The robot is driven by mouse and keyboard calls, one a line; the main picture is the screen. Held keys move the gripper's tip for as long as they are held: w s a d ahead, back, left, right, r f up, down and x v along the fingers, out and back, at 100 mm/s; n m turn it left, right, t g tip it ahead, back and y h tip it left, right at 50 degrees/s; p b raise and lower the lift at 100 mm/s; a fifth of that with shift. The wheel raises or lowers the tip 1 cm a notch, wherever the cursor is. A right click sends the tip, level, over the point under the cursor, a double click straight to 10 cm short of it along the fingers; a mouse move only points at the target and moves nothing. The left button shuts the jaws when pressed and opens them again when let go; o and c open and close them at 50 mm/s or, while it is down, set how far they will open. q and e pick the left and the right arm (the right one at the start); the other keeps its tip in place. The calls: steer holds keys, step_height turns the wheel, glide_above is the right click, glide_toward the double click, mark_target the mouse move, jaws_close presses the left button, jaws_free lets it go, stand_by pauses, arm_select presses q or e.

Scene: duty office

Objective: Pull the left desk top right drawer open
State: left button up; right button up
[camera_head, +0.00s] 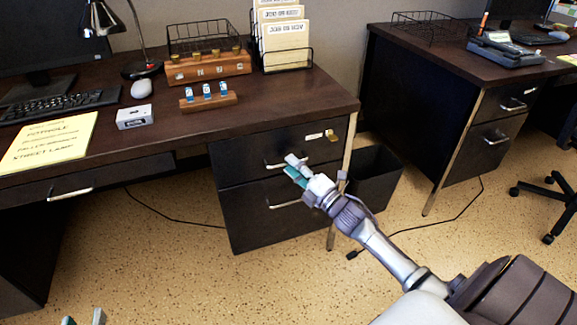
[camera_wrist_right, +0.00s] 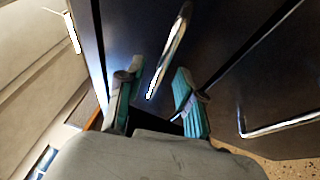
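The left desk (camera_head: 300,98) has a dark top right drawer (camera_head: 240,165) whose front looks flush and shut. Its silver handle (camera_head: 274,166) is partly hidden by my right gripper (camera_head: 291,165). In the right wrist view the handle (camera_wrist_right: 172,45) runs between the two teal-padded fingers of my right gripper (camera_wrist_right: 157,88). The fingers are apart, one on each side of the handle, with visible gaps; I cannot tell whether either touches the drawer front. My left gripper (camera_head: 84,319) shows only its fingertips at the bottom left edge, spread apart and empty.
A lower drawer (camera_head: 265,222) with its own handle sits below. A black bin (camera_head: 372,180) stands right of the desk, close to my right arm. A second desk (camera_head: 420,90) is further right. The speckled floor (camera_head: 180,255) before the left desk is mostly free, except for a cable.

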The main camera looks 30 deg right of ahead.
arm_select(q)
steer(key=shift+w+d+r+t, duration=0.15)
steer(key=shift+r+t, duration=0.15)
steer(key=shift+r, duration=0.15)
steer(key=shift+w+d+r+t, duration=0.1)
steer(key=shift+r+t, duration=0.2)
steer(key=shift+r, duration=0.15)
arm_select(e)
steer(key=shift+x, duration=1.1)
jaws_close()
